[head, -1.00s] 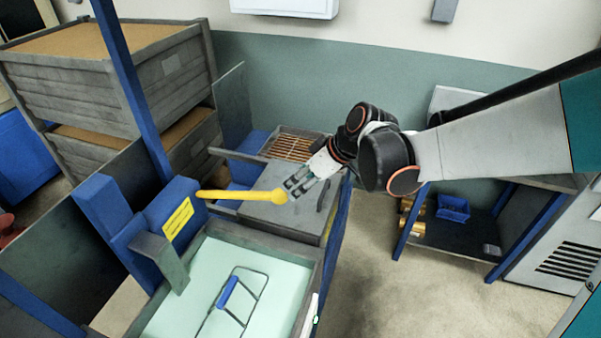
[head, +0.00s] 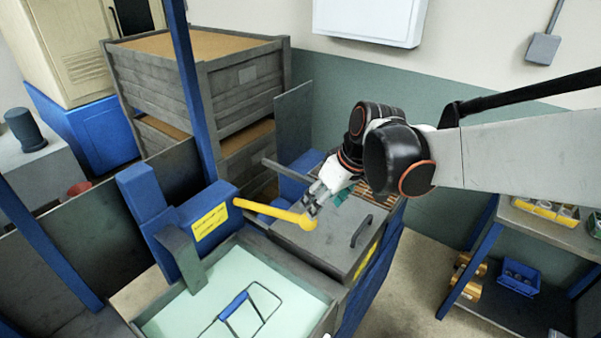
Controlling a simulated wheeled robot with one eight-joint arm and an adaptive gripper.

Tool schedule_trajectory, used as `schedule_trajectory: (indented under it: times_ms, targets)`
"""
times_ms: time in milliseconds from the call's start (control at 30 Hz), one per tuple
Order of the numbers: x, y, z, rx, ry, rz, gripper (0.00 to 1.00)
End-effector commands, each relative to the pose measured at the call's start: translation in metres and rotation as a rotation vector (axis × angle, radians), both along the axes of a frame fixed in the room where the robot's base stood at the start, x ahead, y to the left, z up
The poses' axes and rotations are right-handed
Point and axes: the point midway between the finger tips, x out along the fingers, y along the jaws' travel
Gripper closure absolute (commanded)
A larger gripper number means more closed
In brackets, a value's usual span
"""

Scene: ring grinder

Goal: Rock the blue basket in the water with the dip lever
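The yellow dip lever (head: 275,213) sticks out to the right from a blue housing (head: 190,222) with a yellow label. It ends in a round knob (head: 307,222). My gripper (head: 309,206) is at the knob end, just above it. The fingers look close to or against the knob, but I cannot tell whether they touch it or how far apart they are. The blue basket shows as a blue handle (head: 233,306) on a dark wire frame. It lies in the pale green water (head: 205,301) of the tank below the lever; the rest of it is hidden under the water.
A grey lid (head: 330,245) with a dark handle covers the compartment behind the tank. Stacked grey crates (head: 215,85) stand at the back left, with a blue post in front. A shelf (head: 555,228) with small bins stands at the right. Floor is free between.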

Motion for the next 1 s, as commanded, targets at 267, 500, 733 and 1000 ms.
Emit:
schedule_trajectory:
  times_ms: [267, 500, 733, 1000]
  targets:
    - [0.016, 0.016, -0.054, 0.0, -0.001, 0.002, 0.42]
    - [0.026, 0.027, -0.09, 0.0, -0.001, 0.002, 0.42]
    - [0.03, 0.033, -0.105, 0.0, -0.001, 0.002, 0.42]
    - [0.031, 0.033, -0.107, 0.0, -0.001, 0.001, 0.42]
